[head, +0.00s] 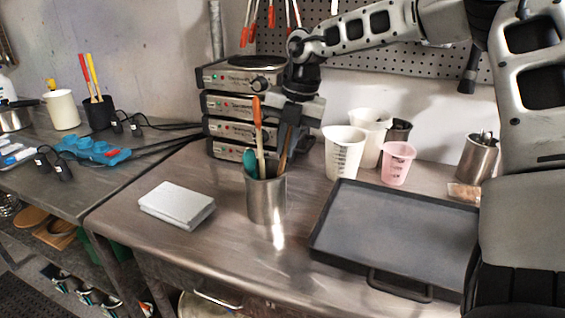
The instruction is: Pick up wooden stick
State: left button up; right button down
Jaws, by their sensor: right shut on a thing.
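A steel cup (266,199) stands upright on the metal bench and holds several upright tools. A brown wooden stick (284,153) leans in its right side, its lower end hidden inside the cup. My right gripper (289,126) points down over the cup, shut on the upper part of the wooden stick. The fingers and the stick overlap in dark tones, so the exact contact is hard to see. A teal spoon (250,163) and an orange-tipped pale stick (258,124) stand left of it in the same cup. My left gripper is out of view.
Stacked hotplates (230,131) stand behind the cup. A dark tray (398,233) lies to the right, with white beakers (344,154) and a pink beaker (397,163) behind it. A white box (177,205) lies left; bench space around it is clear.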

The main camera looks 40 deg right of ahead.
notch_tip(320, 180, up, 18)
dwell(0.6)
jog(key=shift+p, duration=0.5)
